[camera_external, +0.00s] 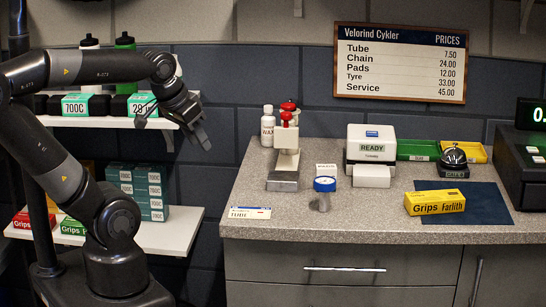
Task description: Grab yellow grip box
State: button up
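The yellow grip box (434,202), printed "Grips Farlith", lies at the front right of the grey speckled counter. Its right part lies over a dark blue mat (488,200). Nothing touches it from above. My gripper (172,128) is raised at the left, in front of the wall shelf and far from the box. Its two fingers are spread apart with nothing visible between them.
A till (520,165) stands right of the mat. Shelves (180,232) with boxes are at left.

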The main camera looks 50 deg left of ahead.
dwell(0.3)
jog(key=o, duration=1)
jog(key=shift+o, duration=0.2)
jog(key=shift+w, duration=0.1)
